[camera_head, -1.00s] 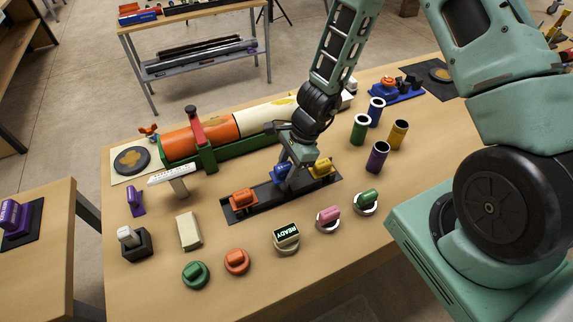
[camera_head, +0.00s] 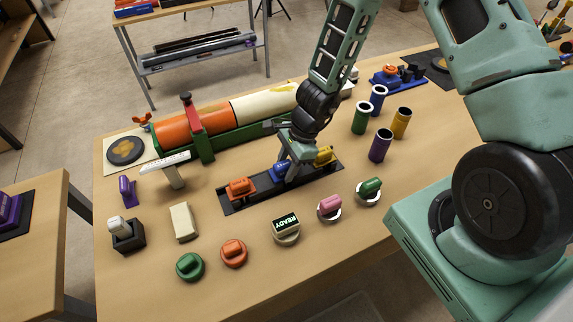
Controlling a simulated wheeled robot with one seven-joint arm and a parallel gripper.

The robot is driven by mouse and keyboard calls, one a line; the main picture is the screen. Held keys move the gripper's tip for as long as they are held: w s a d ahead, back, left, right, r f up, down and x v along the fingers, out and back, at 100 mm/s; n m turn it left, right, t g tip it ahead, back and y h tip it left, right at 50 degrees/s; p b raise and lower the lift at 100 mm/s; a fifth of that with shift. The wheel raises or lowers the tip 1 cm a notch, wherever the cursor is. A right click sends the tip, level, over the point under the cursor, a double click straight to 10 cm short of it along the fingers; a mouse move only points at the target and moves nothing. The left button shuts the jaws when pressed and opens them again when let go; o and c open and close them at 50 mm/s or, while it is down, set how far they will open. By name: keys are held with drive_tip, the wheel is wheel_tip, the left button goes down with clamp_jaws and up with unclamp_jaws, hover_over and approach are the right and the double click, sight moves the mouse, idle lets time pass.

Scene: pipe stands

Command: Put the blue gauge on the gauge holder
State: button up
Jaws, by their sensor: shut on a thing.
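A blue gauge (camera_head: 280,170) is at the middle of a long black rack (camera_head: 262,198), between an orange gauge (camera_head: 240,188) and a yellow gauge (camera_head: 325,155). I take this rack for the gauge holder; no label shows. My gripper (camera_head: 292,174) points down over the middle of the rack and is shut on the blue gauge. The fingers hide part of the gauge, and I cannot tell whether its underside touches the rack.
Knobs, including a green one (camera_head: 190,266) and a READY one (camera_head: 286,229), line the front. Upright tubes, including a purple one (camera_head: 380,146), stand right. Behind the rack, a large orange and cream pipe (camera_head: 190,128) lies in a green stand.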

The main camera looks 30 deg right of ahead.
drive_tip(key=shift+f, duration=0.3)
drive_tip(key=o, duration=1.2)
drive_tip(key=p+v, duration=0.2)
drive_tip(key=v, duration=1.5)
drive_tip(key=shift+d+r, duration=0.15)
drive_tip(key=shift+r, duration=0.05)
